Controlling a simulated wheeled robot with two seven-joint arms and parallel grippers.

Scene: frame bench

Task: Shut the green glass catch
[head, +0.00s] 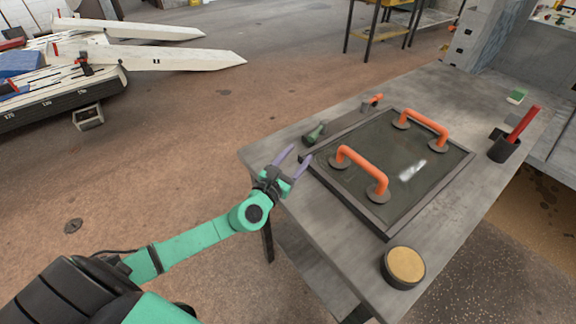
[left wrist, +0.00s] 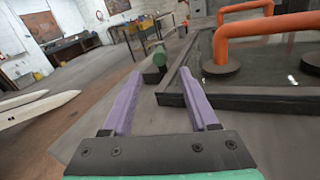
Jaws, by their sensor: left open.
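The green glass catch (head: 316,131) is a small dark-green piece at the left edge of the dark frame (head: 375,213) on the bench. In the left wrist view the catch (left wrist: 158,56) shows ahead, beyond the fingertips, with a rounded green end. My left gripper (head: 294,157) has two purple fingers spread apart and empty. It is at the bench's left edge, short of the catch and apart from it. The fingers also show in the left wrist view (left wrist: 160,88). A glass pane (head: 400,160) lies in the frame. My right gripper is not in view.
Two orange handles (head: 362,166) on round pads stand up from the pane. An orange catch (head: 372,101) sits at the far frame edge. A round tan-topped pot (head: 404,266) and a dark cup with a red stick (head: 505,147) stand on the bench (head: 460,98).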

